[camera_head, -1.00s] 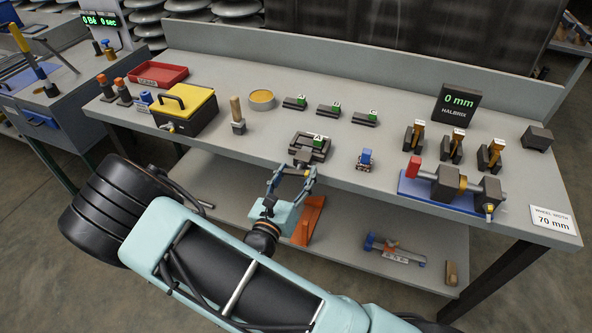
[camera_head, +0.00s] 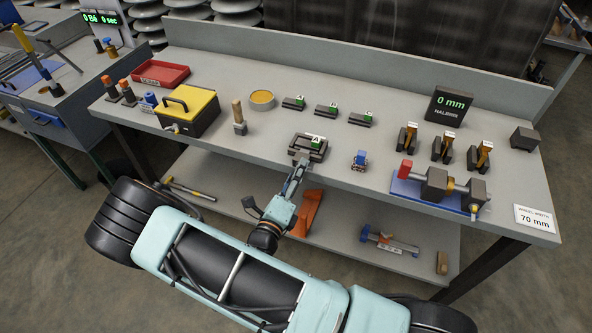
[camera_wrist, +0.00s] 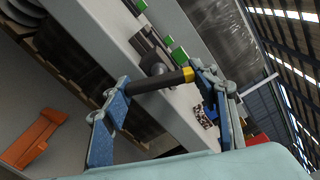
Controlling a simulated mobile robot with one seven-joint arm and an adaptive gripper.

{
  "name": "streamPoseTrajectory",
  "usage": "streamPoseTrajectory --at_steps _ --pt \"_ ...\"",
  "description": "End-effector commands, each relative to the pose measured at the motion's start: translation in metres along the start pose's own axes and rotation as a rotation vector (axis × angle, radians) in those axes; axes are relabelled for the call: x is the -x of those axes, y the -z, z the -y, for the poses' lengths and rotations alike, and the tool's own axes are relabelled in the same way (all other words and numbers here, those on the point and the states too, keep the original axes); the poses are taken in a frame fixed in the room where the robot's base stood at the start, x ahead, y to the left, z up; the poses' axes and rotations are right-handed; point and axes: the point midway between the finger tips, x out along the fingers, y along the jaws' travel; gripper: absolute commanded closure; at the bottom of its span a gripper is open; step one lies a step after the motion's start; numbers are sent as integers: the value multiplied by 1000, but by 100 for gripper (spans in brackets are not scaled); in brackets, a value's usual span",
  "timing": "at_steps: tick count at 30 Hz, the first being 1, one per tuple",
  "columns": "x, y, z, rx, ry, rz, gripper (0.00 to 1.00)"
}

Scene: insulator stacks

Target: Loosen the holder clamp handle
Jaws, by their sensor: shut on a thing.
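The holder (camera_head: 308,147) is a dark block with a green-and-white label "A" near the front edge of the bench. Its clamp handle (camera_wrist: 160,81) is a dark bar with a yellow end, seen close up in the wrist view. My gripper (camera_head: 297,174) is just in front of the holder, its fingers nearly edge-on in the head view. In the wrist view my gripper (camera_wrist: 158,88) has one blue finger at each end of the handle and is shut on it. The exact contact at the fingertips is partly hidden.
Several dark blocks with green labels, one of them (camera_head: 293,103), lie behind the holder. A small blue item (camera_head: 360,159) stands to its right. A blue-based fixture (camera_head: 420,195) is farther right. An orange bracket (camera_head: 307,212) is on the lower shelf below.

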Motion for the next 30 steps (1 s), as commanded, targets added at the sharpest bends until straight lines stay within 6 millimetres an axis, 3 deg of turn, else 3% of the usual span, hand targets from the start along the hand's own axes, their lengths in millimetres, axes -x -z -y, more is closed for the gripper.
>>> streamPoseTrajectory --at_steps 15,30 --pt "0 0 2 386 0 0 70" --pt "0 0 1 489 -1 0 70"
